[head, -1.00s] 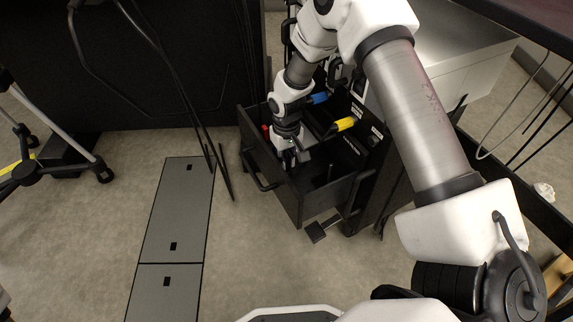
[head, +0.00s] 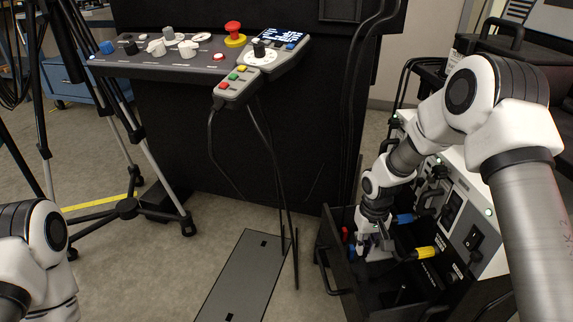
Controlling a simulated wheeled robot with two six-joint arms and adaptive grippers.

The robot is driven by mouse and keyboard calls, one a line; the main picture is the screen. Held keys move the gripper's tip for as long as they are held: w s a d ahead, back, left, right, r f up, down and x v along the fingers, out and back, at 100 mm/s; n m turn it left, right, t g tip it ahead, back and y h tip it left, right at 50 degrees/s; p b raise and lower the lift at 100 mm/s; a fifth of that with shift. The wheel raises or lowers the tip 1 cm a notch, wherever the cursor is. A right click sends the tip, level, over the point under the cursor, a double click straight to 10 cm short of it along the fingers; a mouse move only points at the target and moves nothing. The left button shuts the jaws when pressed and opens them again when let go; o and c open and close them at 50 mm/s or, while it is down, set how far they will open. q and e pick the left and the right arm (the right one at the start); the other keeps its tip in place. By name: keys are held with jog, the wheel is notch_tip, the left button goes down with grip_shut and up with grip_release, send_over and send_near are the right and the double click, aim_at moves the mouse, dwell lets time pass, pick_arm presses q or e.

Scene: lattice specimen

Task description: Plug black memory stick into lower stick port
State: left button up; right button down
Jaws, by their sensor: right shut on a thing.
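My right gripper (head: 374,247) reaches down into an open black drawer (head: 333,262) on the right. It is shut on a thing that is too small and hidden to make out. I cannot pick out the black memory stick. Two sockets with blue (head: 404,219) and yellow (head: 426,253) parts show beside the gripper, at the drawer's right side. I cannot tell which opening is the lower stick port. My left arm shows at the lower left, but its gripper is out of view.
A white cabinet with a dark front panel and a rocker switch (head: 474,238) stands right of the drawer. A grey control console (head: 150,66) with knobs and a red button (head: 233,29) stands at the back left. Cables hang below it. A tripod (head: 128,207) stands left.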

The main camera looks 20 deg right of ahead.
aim_at(366, 243)
notch_tip(366, 243, up, 8)
jog(key=p, duration=0.7)
jog(key=a+r+n+b, duration=0.1)
jog(key=a+r+b, duration=0.4)
jog(key=a, duration=0.9)
jog(key=s+r+p, duration=0.3)
jog(key=r+p, duration=2.6)
jog(key=p, duration=1)
jog(key=shift+p, duration=0.3)
jog(key=shift+d, duration=0.1)
